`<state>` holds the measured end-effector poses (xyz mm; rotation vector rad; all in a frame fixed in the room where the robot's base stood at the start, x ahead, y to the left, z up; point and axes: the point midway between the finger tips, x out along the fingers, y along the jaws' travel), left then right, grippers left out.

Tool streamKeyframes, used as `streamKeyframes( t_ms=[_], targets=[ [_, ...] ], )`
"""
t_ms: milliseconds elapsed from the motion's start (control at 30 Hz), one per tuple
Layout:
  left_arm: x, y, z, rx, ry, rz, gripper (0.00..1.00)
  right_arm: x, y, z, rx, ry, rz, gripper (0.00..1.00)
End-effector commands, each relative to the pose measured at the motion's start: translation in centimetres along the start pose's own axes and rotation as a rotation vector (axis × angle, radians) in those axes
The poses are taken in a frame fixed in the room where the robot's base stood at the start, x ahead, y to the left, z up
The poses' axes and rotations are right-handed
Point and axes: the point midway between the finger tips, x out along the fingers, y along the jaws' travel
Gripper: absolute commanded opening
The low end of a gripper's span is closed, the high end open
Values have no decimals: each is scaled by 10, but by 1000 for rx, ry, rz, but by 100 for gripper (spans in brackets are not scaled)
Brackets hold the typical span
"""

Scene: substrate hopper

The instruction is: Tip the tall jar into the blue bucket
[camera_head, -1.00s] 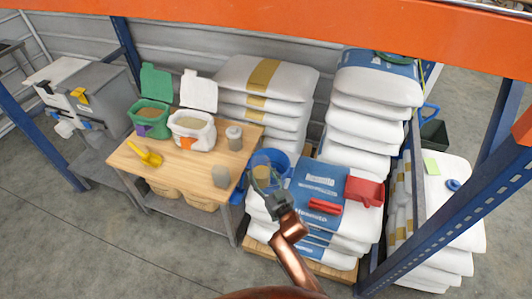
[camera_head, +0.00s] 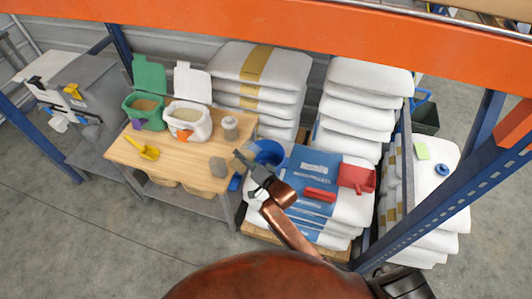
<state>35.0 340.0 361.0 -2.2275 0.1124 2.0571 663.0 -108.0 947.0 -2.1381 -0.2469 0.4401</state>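The blue bucket (camera_head: 268,151) stands on the stacked bags just right of the wooden table. My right gripper (camera_head: 242,160) is at the bucket's left front side, with its dark fingers pointing left toward the table. I cannot make out a jar between them, and the inside of the bucket is partly hidden. A grey jar with a pale top (camera_head: 230,129) stands upright at the table's right back. A shorter grey container (camera_head: 217,167) stands near the table's right front edge, close left of the gripper. My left gripper is not in view.
The table (camera_head: 185,165) also holds a green tub (camera_head: 145,112), a white tub (camera_head: 187,123) and a yellow scoop (camera_head: 146,149). A red scoop-like container (camera_head: 356,178) and a red object (camera_head: 320,195) lie on the bags. An orange beam (camera_head: 300,30) crosses above.

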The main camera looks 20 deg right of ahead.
Motion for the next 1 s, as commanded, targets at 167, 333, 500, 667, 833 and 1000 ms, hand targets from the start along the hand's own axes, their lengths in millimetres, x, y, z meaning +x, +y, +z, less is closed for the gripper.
streamKeyframes(
  t_ms=[167,333,500,667,833,1000],
  targets=[
    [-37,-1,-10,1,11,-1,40,-1,-3,-3,177,-43,2,18],
    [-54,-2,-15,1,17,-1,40,2,8,0,373,-95,1,18],
    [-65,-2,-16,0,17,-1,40,3,13,-6,564,-144,0,18],
    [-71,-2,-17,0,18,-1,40,3,14,-13,728,-188,-1,18],
    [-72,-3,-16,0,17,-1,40,3,12,-20,848,-220,-1,18],
    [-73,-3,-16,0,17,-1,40,2,11,-23,900,-235,-1,18]
  ],
)
